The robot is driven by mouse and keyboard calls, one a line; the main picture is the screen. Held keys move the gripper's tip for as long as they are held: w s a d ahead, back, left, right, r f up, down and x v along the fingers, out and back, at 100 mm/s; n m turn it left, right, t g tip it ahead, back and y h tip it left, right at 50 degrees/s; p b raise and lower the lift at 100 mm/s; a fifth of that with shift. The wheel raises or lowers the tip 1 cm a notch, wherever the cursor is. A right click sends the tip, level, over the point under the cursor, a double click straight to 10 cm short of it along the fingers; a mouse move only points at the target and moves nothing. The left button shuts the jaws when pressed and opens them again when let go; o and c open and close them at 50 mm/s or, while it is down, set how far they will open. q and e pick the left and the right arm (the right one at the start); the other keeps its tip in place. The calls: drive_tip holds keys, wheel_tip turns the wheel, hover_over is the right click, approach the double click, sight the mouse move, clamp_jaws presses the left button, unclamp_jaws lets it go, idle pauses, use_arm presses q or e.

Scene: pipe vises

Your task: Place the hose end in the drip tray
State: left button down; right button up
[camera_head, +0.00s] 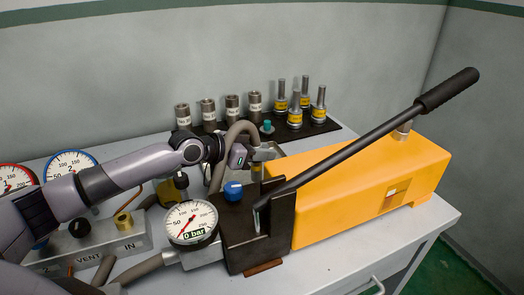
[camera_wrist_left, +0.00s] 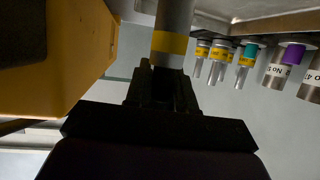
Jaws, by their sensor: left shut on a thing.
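My left gripper (camera_head: 245,158) is shut on the hose end (camera_head: 257,170), a grey fitting with a yellow band. It holds the end roughly upright behind the pump's black block. The grey hose (camera_head: 240,126) arcs up and over to it. In the left wrist view the fingers (camera_wrist_left: 161,88) close on the grey cylinder (camera_wrist_left: 173,16) at its yellow band. A pale metal tray (camera_head: 280,151), apparently the drip tray, shows partly behind the hose end. The pump hides much of it, and I cannot tell whether the end touches it. My right gripper is not in view.
The orange pump (camera_head: 350,195) with its long black lever (camera_head: 370,135) stands close to the right. A blue knob (camera_head: 233,190) and gauge (camera_head: 191,222) are in front. A black rack (camera_head: 315,128) of fittings and several grey cylinders (camera_head: 208,108) stand behind.

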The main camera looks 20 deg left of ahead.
use_arm(q)
drive_tip(key=c, duration=1.4)
unclamp_jaws()
drive_tip(key=shift+f, duration=0.2)
drive_tip(key=o, duration=0.4)
drive_tip(key=shift+o, duration=0.2)
drive_tip(key=shift+s+a+r, duration=0.1)
drive_tip(key=shift+a+r, duration=0.05)
drive_tip(key=shift+r, duration=0.1)
drive_tip(key=b+v, duration=0.1)
drive_tip(key=v, duration=1)
drive_tip(key=shift+s+a, duration=0.15)
drive_tip(key=shift+s, duration=0.15)
